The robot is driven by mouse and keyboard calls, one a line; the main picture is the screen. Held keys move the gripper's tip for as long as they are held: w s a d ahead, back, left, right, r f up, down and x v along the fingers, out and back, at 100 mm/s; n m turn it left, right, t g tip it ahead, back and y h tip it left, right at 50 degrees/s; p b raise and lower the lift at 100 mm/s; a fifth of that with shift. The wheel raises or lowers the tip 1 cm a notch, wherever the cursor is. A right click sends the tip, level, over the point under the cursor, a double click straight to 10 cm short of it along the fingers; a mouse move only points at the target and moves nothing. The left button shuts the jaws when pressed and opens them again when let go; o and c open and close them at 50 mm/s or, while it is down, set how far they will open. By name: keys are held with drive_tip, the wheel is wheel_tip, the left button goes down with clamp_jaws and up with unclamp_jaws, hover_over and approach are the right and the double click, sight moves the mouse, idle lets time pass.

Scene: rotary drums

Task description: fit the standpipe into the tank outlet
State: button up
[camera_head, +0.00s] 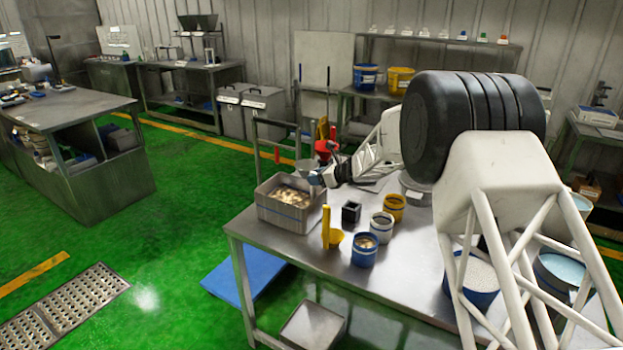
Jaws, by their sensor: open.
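My gripper (317,178) is open, at the end of my white and black arm. It is over the right rim of a grey bin (283,215) on the steel table. The bin holds pale lumpy material and has a blue line along its side. I cannot tell whether the gripper touches the rim or is above it. No standpipe and no tank outlet can be made out clearly at this size. My large black joint and white arm frame hide the right part of the table.
The steel table (260,244) holds a yellow scoop (326,227), a small black box (351,212), a blue-banded pot (364,250), a white pot (381,227) and a yellow pot (394,207). Blue tubs (472,284) stand right. Something red (325,149) is behind the gripper.

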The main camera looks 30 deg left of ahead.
drive_tip(key=shift+v, duration=2.2)
